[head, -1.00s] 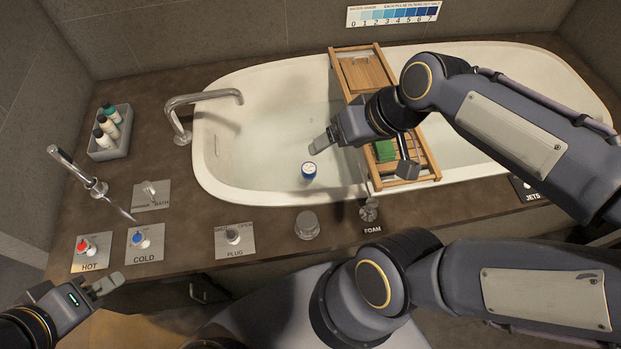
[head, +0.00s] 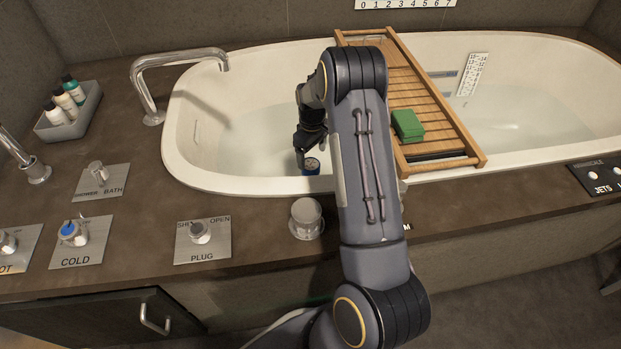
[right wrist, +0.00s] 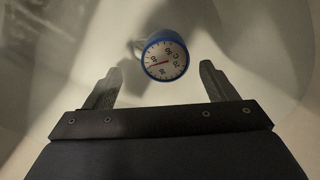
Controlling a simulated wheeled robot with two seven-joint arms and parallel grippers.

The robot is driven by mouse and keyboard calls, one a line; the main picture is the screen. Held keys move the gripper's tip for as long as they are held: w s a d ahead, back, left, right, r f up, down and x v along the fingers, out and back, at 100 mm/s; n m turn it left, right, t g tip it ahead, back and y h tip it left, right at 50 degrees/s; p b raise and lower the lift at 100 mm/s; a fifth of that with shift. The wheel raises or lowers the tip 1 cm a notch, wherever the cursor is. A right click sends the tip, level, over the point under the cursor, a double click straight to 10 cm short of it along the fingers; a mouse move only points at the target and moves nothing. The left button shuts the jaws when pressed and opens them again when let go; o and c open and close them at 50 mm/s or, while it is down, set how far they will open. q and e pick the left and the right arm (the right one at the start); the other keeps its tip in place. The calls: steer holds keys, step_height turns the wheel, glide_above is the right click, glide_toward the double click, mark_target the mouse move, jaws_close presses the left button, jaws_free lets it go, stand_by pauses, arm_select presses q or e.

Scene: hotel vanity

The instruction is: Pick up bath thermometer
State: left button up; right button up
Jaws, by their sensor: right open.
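The bath thermometer (head: 311,166) is a small round dial with a blue rim, in the bathtub (head: 190,178) near its front wall. In the right wrist view the thermometer (right wrist: 165,56) shows its white face, just beyond and between the fingertips. My right gripper (head: 302,158) is beside it in the head view and partly hidden by its own arm. In the right wrist view the right gripper (right wrist: 160,78) is open, with nothing between its fingers. My left gripper is out of view.
A wooden bath tray (head: 440,115) with a green block (head: 408,125) spans the tub right of my arm. A chrome faucet (head: 150,90) reaches over the left end. A clear cup (head: 306,218) stands on the front ledge near plug and cold controls.

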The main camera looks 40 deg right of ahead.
mark_target(310, 163)
step_height(310, 163, down, 2)
steer(key=shift+f+b, duration=0.1)
steer(key=shift+b, duration=0.2)
steer(key=f+b, duration=0.2)
steer(key=f, duration=0.1)
steer(key=f+b, duration=0.1)
steer(key=f, duration=0.1)
steer(key=shift+a, duration=0.3)
steer(key=shift+r, duration=0.1)
steer(key=shift+c, duration=0.5)
steer(key=c, duration=1.1)
steer(key=shift+r, duration=0.15)
